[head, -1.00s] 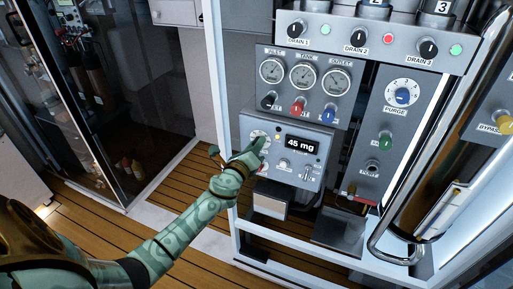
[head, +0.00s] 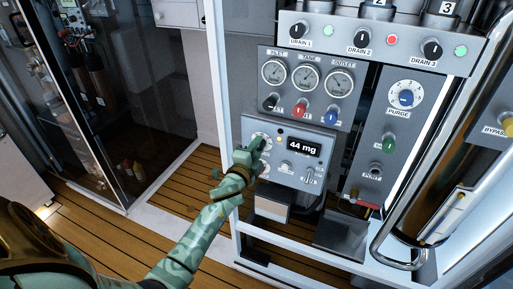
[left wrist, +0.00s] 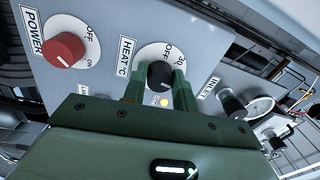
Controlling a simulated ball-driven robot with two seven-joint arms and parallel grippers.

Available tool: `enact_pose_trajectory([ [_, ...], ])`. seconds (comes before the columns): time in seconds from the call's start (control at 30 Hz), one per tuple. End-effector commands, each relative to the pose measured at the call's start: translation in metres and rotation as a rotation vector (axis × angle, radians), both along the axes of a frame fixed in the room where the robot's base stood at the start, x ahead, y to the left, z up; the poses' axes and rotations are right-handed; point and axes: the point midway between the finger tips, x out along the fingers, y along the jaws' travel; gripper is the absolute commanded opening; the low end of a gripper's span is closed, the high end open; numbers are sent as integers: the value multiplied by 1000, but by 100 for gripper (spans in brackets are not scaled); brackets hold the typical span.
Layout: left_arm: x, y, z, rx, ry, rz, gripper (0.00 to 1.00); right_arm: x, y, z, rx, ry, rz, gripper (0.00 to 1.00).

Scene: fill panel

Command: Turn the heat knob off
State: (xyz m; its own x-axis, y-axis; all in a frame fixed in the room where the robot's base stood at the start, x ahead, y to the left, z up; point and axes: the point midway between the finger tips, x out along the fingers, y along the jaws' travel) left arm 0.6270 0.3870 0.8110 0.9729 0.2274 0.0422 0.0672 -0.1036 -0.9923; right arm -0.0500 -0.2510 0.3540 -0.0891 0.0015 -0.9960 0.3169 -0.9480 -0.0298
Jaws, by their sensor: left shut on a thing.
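The heat knob (left wrist: 160,76) is a small black knob on a white dial labelled HEAT °C, with OFF and 30 marked, in the left wrist view. My left gripper (left wrist: 158,85) has its two green fingers on either side of the knob and is shut on it. In the head view my left gripper (head: 256,148) reaches the upper left of the grey control panel (head: 315,178) and covers most of the heat dial. A display (head: 304,147) on that panel reads 44 mg. My right gripper is not in view.
A red POWER knob (left wrist: 64,50) sits beside the heat dial in the left wrist view. Gauges (head: 307,75) with small knobs are above the panel. A PURGE dial (head: 405,96) is at the right. A metal handrail (head: 380,235) and white frame stand in front.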

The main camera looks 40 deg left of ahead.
Motion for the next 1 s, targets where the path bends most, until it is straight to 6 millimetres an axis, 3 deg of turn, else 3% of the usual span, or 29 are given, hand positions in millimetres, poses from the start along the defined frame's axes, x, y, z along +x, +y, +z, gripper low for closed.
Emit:
enact_pose_trajectory([
  [1.0, 0, -3, 0, -938, -221, 2, 5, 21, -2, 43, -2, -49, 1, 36],
])
